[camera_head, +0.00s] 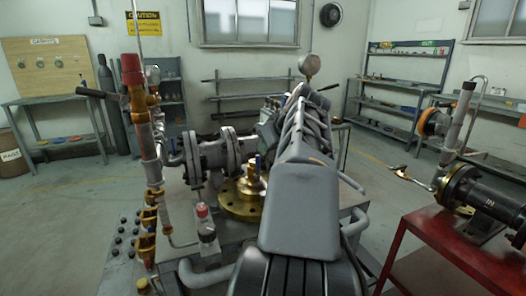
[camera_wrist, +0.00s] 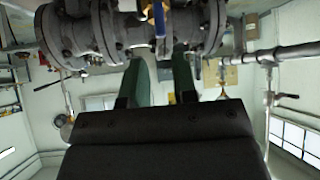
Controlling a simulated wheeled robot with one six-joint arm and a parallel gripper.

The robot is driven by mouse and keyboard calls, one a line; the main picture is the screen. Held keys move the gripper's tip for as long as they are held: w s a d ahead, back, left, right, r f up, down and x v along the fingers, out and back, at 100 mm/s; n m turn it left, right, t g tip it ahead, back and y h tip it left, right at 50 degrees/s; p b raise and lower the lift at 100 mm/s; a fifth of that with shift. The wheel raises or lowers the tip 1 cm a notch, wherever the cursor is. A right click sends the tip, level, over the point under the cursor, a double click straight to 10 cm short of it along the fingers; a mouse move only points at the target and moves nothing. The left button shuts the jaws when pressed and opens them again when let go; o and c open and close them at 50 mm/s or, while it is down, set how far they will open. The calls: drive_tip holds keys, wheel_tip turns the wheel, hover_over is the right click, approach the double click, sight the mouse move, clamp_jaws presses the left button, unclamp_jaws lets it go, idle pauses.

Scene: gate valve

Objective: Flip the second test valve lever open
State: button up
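A blue lever (camera_wrist: 159,20) on a brass fitting shows at the top of the wrist view, in front of a grey flanged pipe (camera_wrist: 115,30). My gripper (camera_wrist: 158,53) is open, its two green fingers apart and nothing between them. The lever appears beyond the fingertips, roughly in line with the gap; I cannot tell the distance. In the head view a blue handle (camera_head: 257,164) stands upright above a brass flange (camera_head: 241,200). My arm covers the area beside it and hides the fingertips there. I cannot tell which valve counts as the second.
A red and brass valve (camera_head: 133,75) with a black lever (camera_head: 96,93) rises on the left pipe (camera_head: 149,150). Brass fittings (camera_head: 149,218) sit lower on it. A pressure gauge (camera_head: 310,64) stands behind my arm. A red stand (camera_head: 440,250) with a black pipe is right. Floor between is clear.

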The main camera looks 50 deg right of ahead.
drive_tip(key=shift+v, duration=2)
